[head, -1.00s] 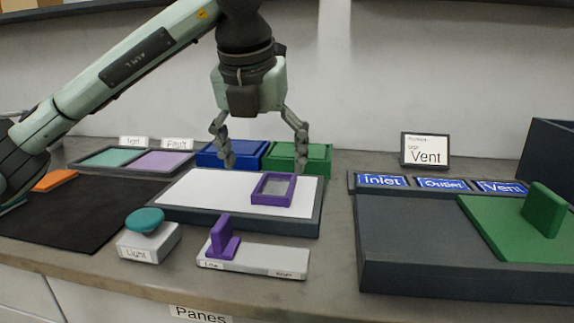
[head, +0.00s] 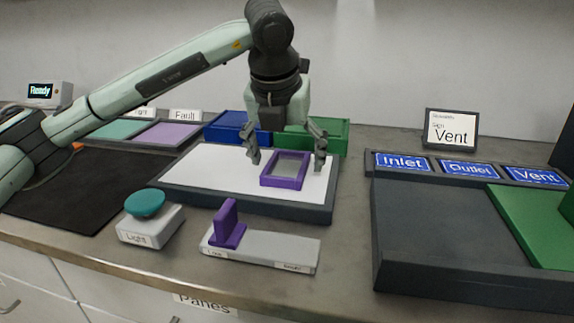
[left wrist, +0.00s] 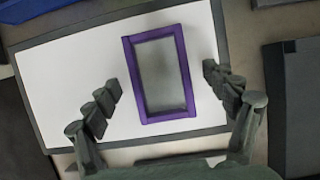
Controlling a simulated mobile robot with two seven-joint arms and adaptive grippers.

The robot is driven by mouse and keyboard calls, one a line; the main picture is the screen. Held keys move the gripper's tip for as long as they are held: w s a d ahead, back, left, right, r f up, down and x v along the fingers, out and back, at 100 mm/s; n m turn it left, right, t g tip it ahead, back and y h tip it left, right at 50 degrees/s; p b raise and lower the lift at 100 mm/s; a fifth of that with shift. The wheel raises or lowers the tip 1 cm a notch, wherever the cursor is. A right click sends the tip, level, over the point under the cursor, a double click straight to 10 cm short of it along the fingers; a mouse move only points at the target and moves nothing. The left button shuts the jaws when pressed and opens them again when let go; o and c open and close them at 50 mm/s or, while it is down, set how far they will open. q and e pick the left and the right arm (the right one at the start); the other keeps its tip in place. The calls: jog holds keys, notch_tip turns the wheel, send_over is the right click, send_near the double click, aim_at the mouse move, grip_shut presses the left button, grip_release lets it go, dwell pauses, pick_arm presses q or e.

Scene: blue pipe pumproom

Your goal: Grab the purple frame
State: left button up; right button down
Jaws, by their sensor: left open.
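The purple frame (head: 286,184) is a small rectangular purple border around a grey pane. It lies on the white panel of a dark-edged tray (head: 215,172), towards its right side. My left gripper (head: 287,160) is open and pointing down, its fingers on either side of the frame in the head view. In the left wrist view the frame (left wrist: 190,108) lies ahead of and between the open fingertips (left wrist: 160,85), with white surface showing between it and each finger. The gripper is empty. My right gripper is not in view.
A purple slider handle (head: 228,226) stands on a grey base in front of the tray, beside a teal Light button (head: 145,204). Blue (head: 236,128) and green (head: 330,133) bins stand behind. A dark tray (head: 430,225) with Inlet, Outlet and Vent signs is at right.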

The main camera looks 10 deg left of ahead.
pick_arm(q)
jog(key=c, duration=1.2)
jog(key=shift+c, duration=0.2)
jog(key=shift+r, duration=0.15)
